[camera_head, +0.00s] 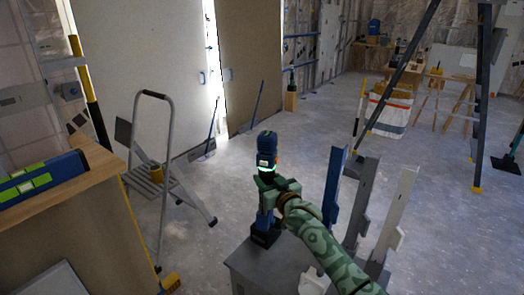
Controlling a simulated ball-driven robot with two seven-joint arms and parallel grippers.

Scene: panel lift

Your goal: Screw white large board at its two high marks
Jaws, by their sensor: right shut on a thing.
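My right gripper (278,192) is shut around the grip of a blue and black power screwdriver (266,160). The tool is upright, with its dark battery base (265,234) at the top of a grey stand (252,262); I cannot tell whether they touch. My patterned green arm comes in from the lower right. A large pale board (140,75) stands upright at the back left, beside a bright gap. A large beige panel (255,60) stands right of the gap. I cannot make out high marks on either. My left gripper is not in view.
A grey step ladder (150,180) stands left of the tool. A wooden-topped cabinet (95,175) bears a blue-green level (40,180). Slotted uprights (362,195) rise just right of my gripper. A dark tripod frame (400,75) stands at the right. The middle floor is clear.

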